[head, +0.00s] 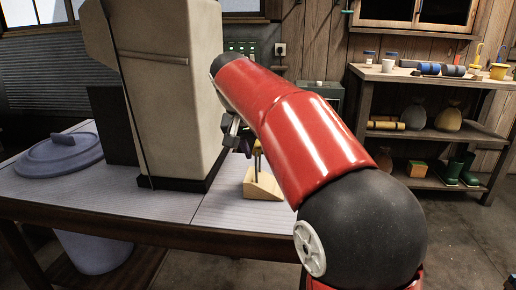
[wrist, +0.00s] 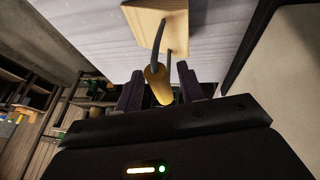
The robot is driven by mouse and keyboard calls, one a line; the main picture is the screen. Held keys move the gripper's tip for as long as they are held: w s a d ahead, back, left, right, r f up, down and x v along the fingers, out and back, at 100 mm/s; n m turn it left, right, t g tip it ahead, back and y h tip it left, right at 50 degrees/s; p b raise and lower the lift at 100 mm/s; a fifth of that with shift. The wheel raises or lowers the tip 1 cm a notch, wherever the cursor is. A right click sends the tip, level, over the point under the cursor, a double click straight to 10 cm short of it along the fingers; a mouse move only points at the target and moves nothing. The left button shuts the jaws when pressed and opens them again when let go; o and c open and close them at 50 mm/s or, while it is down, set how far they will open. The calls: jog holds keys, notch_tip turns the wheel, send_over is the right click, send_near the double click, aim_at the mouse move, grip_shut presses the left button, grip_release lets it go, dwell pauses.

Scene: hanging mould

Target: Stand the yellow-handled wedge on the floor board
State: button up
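The wedge (head: 262,187) is a pale wooden block with a yellow handle (head: 257,147) on dark rods. It stands on the grey bench top, right of the tall beige block. In the wrist view the wedge (wrist: 165,14) is at the top, with its handle (wrist: 157,86) pointing towards me. My gripper (wrist: 164,90) is open, with one dark finger on each side of the handle and small gaps showing. In the head view my gripper (head: 240,138) is partly hidden by my red arm. I cannot pick out a separate floor board.
The tall beige block (head: 165,90) with a dark base stands close left of the wedge. A grey-lidded tub (head: 60,155) is at the far left. The grey bench top (head: 240,214) is clear in front of the wedge. Shelves (head: 430,138) with several goods stand back right.

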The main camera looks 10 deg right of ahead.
jog(key=v, duration=1.2)
jog(key=shift+r, duration=0.15)
